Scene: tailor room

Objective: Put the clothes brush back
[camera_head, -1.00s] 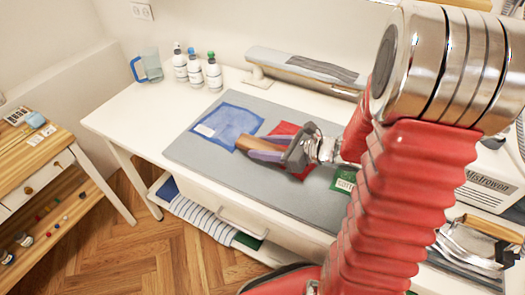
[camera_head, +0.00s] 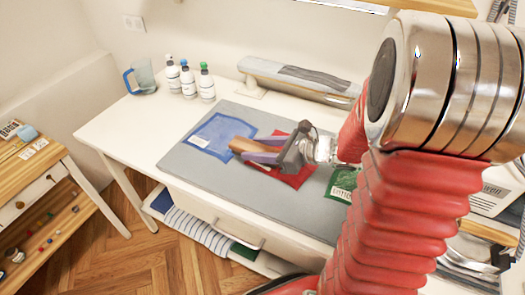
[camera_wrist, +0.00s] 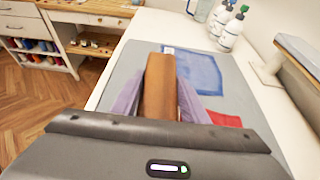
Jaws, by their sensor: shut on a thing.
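The clothes brush (camera_head: 241,146) shows as a brown wooden block. My gripper (camera_head: 256,153) is shut on it, with a purple finger on each side. In the wrist view the brush (camera_wrist: 160,88) points away from my gripper (camera_wrist: 160,100) between the two fingers. It is held over the grey mat (camera_head: 200,166) on the white table, near the blue cloth (camera_head: 217,136) and the red cloth (camera_head: 290,174). I cannot tell whether the brush touches anything below. Its bristles are hidden.
Several white bottles (camera_head: 189,82) and a jug with a blue handle (camera_head: 143,77) stand at the back left. A sleeve board (camera_head: 295,77) lies along the back. A green packet (camera_head: 343,182) is on the mat at right. A wooden cabinet (camera_head: 30,165) stands at left.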

